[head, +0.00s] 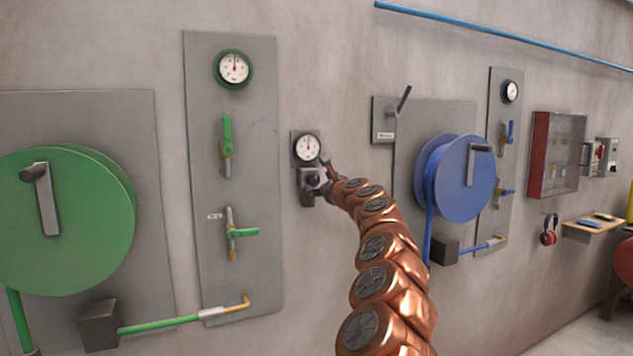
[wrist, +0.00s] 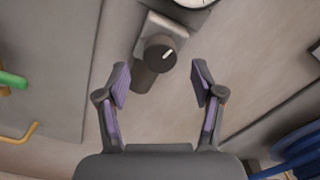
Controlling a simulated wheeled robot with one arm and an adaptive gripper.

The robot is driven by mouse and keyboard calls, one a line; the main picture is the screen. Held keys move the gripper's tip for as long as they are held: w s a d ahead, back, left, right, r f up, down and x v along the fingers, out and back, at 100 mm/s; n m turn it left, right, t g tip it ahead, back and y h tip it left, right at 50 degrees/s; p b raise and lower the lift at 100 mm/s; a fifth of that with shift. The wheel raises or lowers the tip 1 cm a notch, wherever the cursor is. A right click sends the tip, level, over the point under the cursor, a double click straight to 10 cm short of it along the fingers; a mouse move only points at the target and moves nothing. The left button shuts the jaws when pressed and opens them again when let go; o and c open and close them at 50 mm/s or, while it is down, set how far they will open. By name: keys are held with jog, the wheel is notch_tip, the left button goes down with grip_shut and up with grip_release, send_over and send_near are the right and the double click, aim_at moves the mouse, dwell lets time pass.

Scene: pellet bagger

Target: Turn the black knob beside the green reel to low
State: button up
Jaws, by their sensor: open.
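The black knob (wrist: 160,55) is on a small grey fitting on the wall, below a round white gauge. In the wrist view its white pointer mark points to the upper right. In the head view the knob (head: 311,181) is partly hidden by my gripper (head: 323,170). The green reel (head: 70,215) is on the left in the head view, with a grey panel between it and the knob. In the wrist view my gripper (wrist: 160,82) is open and empty, its purple-padded fingers on either side of and below the knob. I see no finger touching it.
The gauge (head: 307,147) sits above the knob. A grey panel (head: 235,180) with green valve handles stands to the left. The blue reel (head: 460,180) and its hose are to the right. The wall around the knob is bare.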

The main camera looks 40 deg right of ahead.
aim_at(313, 179)
jog(key=shift+x, duration=1)
jog(key=shift+w+d+p, duration=0.15)
jog(key=shift+w+p, duration=0.15)
jog(key=shift+w, duration=0.1)
jog(key=c, duration=1.1)
jog(key=shift+c, duration=0.2)
